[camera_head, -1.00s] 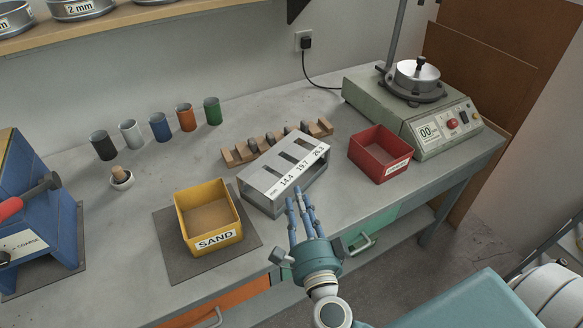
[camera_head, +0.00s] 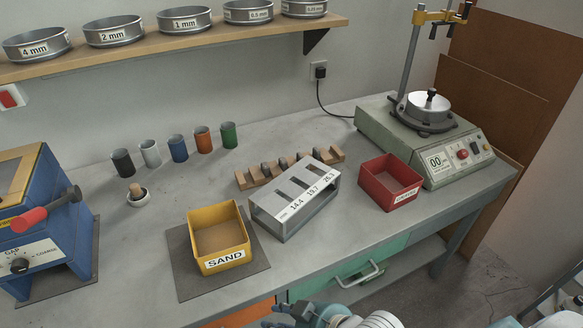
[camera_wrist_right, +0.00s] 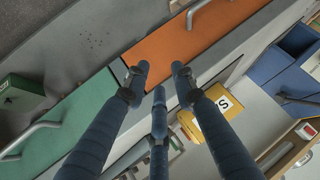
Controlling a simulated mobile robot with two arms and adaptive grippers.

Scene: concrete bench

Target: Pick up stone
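Several small dark pieces that look like stones (camera_head: 283,162) sit in the slots of a wooden rack (camera_head: 256,182) on the bench, partly hidden by a grey gauge box (camera_head: 299,215) marked 14.4, 19.7 and 26.3. My right gripper (camera_head: 281,311) is at the bottom edge of the head view, in front of the bench and well short of the rack. In the right wrist view, its blue fingers (camera_wrist_right: 160,82) are apart with nothing between them, near the orange drawer (camera_wrist_right: 180,35). My left gripper is out of view.
A yellow SAND box (camera_head: 218,238) on a dark mat and a red box (camera_head: 391,182) flank the gauge box. Several coloured cups (camera_head: 178,148) and a small mortar (camera_head: 137,195) stand behind. A blue crusher (camera_head: 40,225) is left; a green machine (camera_head: 424,140) is right.

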